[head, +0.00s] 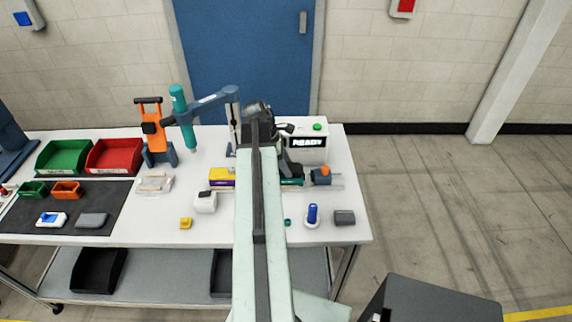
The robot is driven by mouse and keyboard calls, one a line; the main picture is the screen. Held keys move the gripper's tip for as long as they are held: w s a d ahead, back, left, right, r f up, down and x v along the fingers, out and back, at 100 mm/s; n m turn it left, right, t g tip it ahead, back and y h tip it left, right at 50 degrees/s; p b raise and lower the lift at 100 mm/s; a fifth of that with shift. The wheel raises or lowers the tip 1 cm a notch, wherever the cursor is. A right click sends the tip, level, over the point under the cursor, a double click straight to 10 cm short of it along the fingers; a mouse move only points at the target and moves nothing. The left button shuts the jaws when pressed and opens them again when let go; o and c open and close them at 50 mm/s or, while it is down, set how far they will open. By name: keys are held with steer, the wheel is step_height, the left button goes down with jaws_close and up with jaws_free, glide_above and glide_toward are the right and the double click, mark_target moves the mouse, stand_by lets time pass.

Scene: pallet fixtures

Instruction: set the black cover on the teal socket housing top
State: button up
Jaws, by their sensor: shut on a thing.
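My gripper (286,158) is at the back middle of the table, dark and partly hidden behind my own arm. It is shut on a dark piece, the black cover (291,169), which is hard to tell apart from the jaws. Just below it a strip of teal, the teal socket housing (292,182), shows beside my arm; most of it is hidden. I cannot tell whether the cover touches the housing.
A white box reading READY (308,150) stands close behind. An orange-topped block (321,175) is right of the housing, a purple and yellow block (222,177) left.

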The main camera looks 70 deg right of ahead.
steer(key=shift+f+b, duration=0.8)
stand_by(0.4)
steer(key=o, duration=1.4)
steer(key=p+v, duration=0.7)
steer(key=v, duration=0.1)
steer(key=shift+r+p, duration=0.1)
steer(key=shift+p, duration=0.2)
